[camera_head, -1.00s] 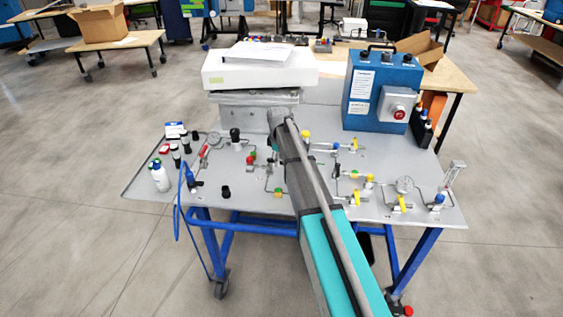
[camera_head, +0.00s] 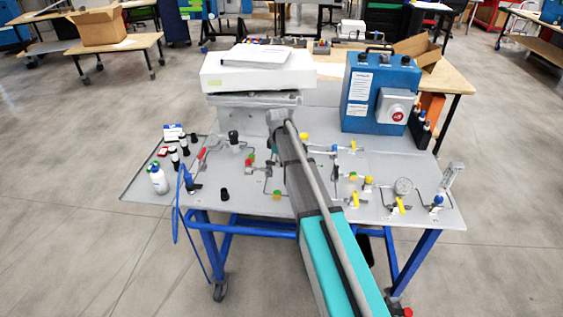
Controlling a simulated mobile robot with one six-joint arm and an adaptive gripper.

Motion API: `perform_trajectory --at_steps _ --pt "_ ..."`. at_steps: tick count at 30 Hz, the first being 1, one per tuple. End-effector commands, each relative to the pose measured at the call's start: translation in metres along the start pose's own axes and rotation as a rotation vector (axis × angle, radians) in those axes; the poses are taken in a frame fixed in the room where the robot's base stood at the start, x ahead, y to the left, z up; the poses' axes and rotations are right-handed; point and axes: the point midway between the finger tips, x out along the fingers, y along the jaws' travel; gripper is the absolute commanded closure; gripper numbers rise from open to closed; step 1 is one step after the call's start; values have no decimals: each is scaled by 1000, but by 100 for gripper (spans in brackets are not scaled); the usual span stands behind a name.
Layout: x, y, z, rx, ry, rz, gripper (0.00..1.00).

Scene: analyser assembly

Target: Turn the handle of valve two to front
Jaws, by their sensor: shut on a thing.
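The valve panel (camera_head: 330,206) is the grey table top with thin pipes and several small valves. Yellow handles show at the right: a back one (camera_head: 353,146), a front one (camera_head: 355,199) and one near the gauge (camera_head: 399,204). A red handle (camera_head: 201,154) is at the left. No label tells which is valve two; it may be behind my arm. My arm reaches from the bottom over the panel's middle, its wrist near the back. My gripper's fingers are hidden behind the arm, so their hold on a handle cannot be seen.
A white box-shaped unit (camera_head: 258,72) stands behind my wrist, and a blue control box (camera_head: 380,92) stands back right. A round gauge (camera_head: 403,186) stands at the right.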

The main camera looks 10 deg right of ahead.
Motion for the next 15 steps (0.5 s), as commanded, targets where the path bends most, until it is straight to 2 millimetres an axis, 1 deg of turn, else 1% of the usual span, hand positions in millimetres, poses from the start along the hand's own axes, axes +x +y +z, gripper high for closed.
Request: perform_trajectory --at_steps 8,15 --pt "0 -5 -5 47 6 -5 100" --pt "0 -11 -6 178 9 -5 100"
